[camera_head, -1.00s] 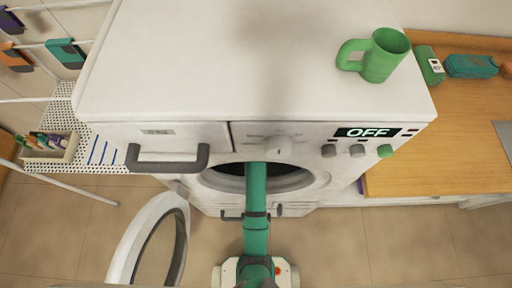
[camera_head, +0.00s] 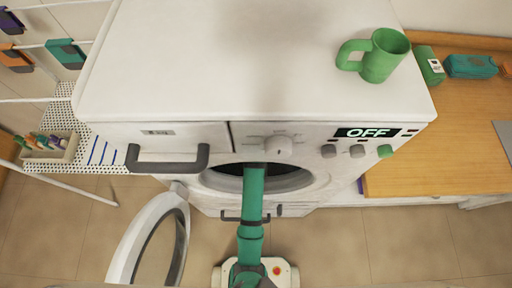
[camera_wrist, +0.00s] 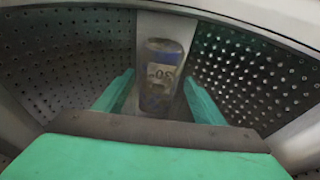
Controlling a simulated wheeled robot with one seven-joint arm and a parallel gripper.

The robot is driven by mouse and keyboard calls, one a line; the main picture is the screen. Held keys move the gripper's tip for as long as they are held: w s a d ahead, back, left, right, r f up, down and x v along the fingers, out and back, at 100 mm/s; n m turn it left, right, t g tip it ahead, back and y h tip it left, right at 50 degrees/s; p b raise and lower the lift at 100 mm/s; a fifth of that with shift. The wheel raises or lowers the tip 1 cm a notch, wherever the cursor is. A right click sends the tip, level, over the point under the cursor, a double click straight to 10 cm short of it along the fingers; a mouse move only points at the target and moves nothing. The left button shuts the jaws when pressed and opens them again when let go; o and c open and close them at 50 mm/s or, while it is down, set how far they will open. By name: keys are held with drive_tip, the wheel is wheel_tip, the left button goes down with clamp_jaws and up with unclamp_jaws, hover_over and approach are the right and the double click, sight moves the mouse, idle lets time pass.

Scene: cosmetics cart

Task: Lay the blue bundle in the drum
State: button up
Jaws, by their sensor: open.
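The blue bundle (camera_wrist: 160,78) is inside the drum, dark blue with a pale printed label, against a light plain strip of the drum. The drum's perforated dark wall (camera_wrist: 70,60) shows on both sides of it in the wrist view. My gripper (camera_wrist: 159,84) is open, with one green finger on each side of the bundle. I cannot tell whether either finger touches it. In the head view my green arm reaches into the drum opening (camera_head: 290,181) of the white washing machine (camera_head: 240,70), and the gripper and bundle are hidden there.
The round washer door (camera_head: 150,240) stands open at the left of the opening. A green mug (camera_head: 382,58) is on top of the machine. A wooden counter (camera_head: 430,150) is at the right. A white rack (camera_head: 60,110) with a small box stands at the left.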

drive_tip(key=s, duration=1)
drive_tip(key=shift+d, duration=0.1)
idle(0.5)
